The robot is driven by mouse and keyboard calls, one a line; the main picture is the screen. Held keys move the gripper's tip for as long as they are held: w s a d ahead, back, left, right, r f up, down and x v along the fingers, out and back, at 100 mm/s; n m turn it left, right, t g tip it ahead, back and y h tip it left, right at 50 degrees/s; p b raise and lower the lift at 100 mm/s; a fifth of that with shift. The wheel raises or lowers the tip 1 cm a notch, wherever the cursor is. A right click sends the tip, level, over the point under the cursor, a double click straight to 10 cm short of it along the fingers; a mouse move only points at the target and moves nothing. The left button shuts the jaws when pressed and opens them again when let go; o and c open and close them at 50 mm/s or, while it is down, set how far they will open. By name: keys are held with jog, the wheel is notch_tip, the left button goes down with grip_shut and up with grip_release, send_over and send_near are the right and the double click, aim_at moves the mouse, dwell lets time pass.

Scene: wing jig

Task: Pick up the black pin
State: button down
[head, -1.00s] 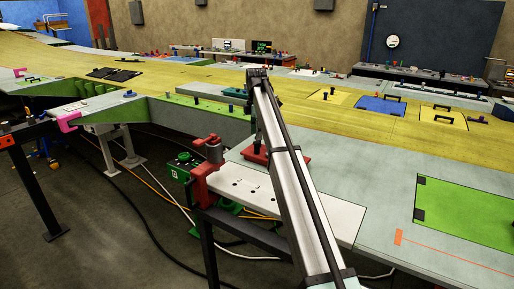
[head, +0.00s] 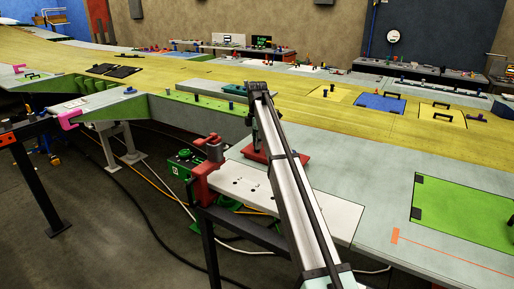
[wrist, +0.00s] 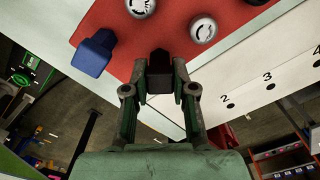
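The black pin (wrist: 160,68) stands at the edge of a red plate (wrist: 115,20) in the wrist view. My gripper (wrist: 158,82) is at the pin, with one green finger on each side of it. The fingers look spread, with a narrow gap at the left finger; contact on the right cannot be told. In the head view the red plate (head: 298,161) lies on the pale wing surface, and my arm hides the pin and most of the gripper.
A blue pin (wrist: 93,52) and two silver round knobs, one at the right (wrist: 203,28), stand close by on the red plate. A white numbered plate (wrist: 265,75) lies beside it. A red clamp (head: 208,170) stands left of my arm.

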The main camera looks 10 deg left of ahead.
jog(key=shift+r, duration=0.15)
notch_tip(320, 180, up, 20)
jog(key=p, duration=0.2)
dwell(0.5)
jog(key=shift+f, duration=0.2)
dwell(0.5)
